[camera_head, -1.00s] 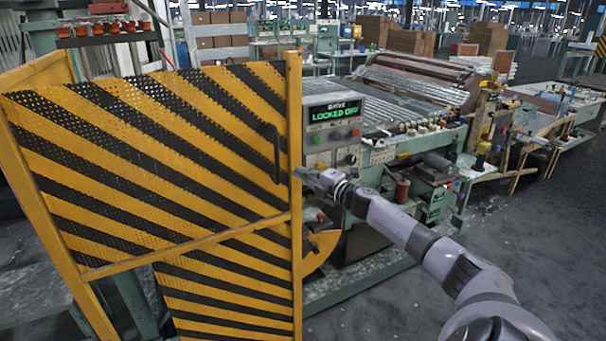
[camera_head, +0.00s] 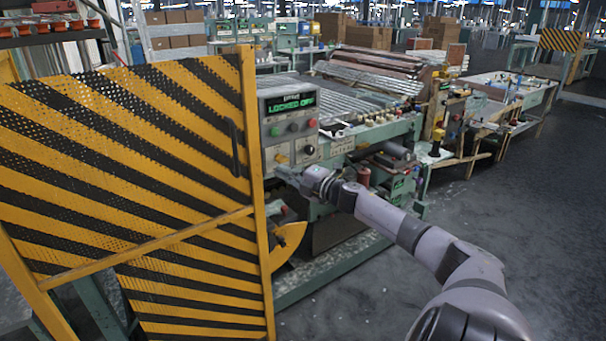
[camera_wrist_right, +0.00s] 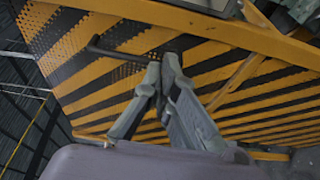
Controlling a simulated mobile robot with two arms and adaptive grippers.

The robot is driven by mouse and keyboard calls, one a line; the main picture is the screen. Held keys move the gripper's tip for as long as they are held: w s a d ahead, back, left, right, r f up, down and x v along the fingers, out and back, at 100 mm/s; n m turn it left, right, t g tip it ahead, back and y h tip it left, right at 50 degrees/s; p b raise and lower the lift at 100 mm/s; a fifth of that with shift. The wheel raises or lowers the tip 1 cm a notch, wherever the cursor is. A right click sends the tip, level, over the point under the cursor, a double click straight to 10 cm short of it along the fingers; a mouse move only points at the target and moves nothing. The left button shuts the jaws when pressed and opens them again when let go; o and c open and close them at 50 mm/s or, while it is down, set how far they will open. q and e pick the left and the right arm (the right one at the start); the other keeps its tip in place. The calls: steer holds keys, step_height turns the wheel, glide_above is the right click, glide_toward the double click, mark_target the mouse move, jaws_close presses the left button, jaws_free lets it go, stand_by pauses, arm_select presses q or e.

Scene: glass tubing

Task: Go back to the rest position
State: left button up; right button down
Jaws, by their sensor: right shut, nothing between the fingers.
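My right arm comes in from the lower right of the head view. Its gripper (camera_head: 284,172) is in front of the machine, just below the control panel (camera_head: 290,122) and close to the post of the striped guard gate. In the right wrist view the right gripper (camera_wrist_right: 166,62) has its fingers together with nothing between them. The yellow and black striped gate (camera_head: 120,160) fills the left of the head view. Its dark handle (camera_head: 236,147) is near the post, left of the gripper. Whether the fingers touch the gate cannot be told. My left gripper is not in view.
The panel's display reads "LOCKED OFF". The green machine (camera_head: 380,130) with its roller bed stands behind the arm. A work table (camera_head: 510,90) stands farther right. The grey floor (camera_head: 520,200) at the right is clear.

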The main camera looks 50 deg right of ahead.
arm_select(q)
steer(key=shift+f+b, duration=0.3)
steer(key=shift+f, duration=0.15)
arm_select(e)
steer(key=s, duration=0.1)
steer(key=s+d, duration=0.1)
steer(key=s, duration=0.1)
steer(key=s+d, duration=0.1)
steer(key=s, duration=0.1)
steer(key=shift+d+r, duration=0.1)
steer(key=shift+r, duration=0.2)
